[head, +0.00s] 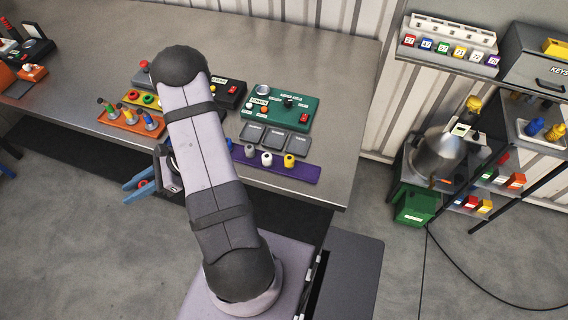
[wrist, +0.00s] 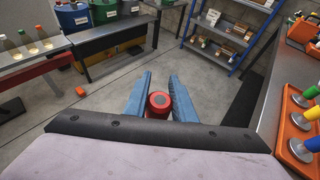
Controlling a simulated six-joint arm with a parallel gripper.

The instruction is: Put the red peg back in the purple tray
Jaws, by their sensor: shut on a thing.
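My gripper (head: 141,184) has blue fingers and is shut on the red peg (head: 143,183). In the wrist view the round red top of the peg (wrist: 158,101) shows between the two fingers (wrist: 159,96). The gripper is out past the table's front edge, over the floor. The purple tray (head: 308,173) lies on the table near its front right corner, to the right of the gripper. Grey, white and yellow pegs stand in it. My arm hides the tray's left end. The tray is not seen in the wrist view.
An orange tray (head: 117,122) with several coloured pegs stands left of my arm, and it also shows at the wrist view's right edge (wrist: 285,150). Behind the purple tray are grey tiles (head: 272,137) and a green control panel (head: 296,106). A shelf (head: 447,57) stands at right.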

